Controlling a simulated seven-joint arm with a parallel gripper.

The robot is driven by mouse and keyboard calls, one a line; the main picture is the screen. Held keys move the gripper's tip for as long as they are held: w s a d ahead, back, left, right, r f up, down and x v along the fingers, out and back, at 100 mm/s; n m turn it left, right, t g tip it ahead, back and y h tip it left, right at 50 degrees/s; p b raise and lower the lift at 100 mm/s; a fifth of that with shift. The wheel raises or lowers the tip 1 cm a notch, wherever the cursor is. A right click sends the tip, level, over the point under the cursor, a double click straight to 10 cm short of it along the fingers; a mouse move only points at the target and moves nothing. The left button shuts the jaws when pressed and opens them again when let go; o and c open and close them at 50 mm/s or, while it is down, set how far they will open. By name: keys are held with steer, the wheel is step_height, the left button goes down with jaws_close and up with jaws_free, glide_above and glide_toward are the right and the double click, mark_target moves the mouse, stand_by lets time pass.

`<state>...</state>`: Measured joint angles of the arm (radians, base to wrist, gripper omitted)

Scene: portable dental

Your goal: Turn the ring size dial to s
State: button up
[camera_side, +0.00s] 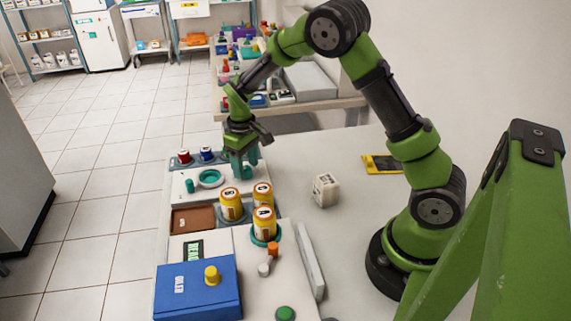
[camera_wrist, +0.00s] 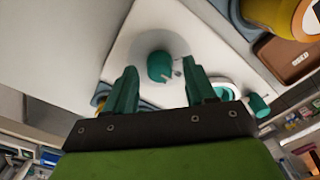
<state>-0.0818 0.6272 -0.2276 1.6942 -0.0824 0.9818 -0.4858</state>
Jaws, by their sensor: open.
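A teal round knob, likely the ring size dial (camera_wrist: 160,66), stands on a white panel in the wrist view. A small grey mark or pointer sits at its right side; no letter s is readable. My gripper (camera_wrist: 159,80) is open, its two teal fingers apart on either side of the dial's outline, with no clear contact. In the side view my gripper (camera_side: 244,165) points down over the right end of the white panel (camera_side: 184,198) and hides the dial. A teal ring (camera_side: 210,178) and a small teal peg (camera_side: 189,185) are left of it.
Several yellow jars (camera_side: 231,206) stand in front of the gripper, near a brown tray (camera_side: 186,221). Red (camera_side: 183,157) and blue (camera_side: 206,153) capped jars are behind the panel. A blue box (camera_side: 200,294) is nearest.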

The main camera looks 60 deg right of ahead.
steer(key=shift+f, duration=0.4)
steer(key=shift+c, duration=0.3)
jaws_close()
steer(key=shift+m, duration=0.3)
steer(key=m, duration=0.3)
steer(key=shift+m, duration=2)
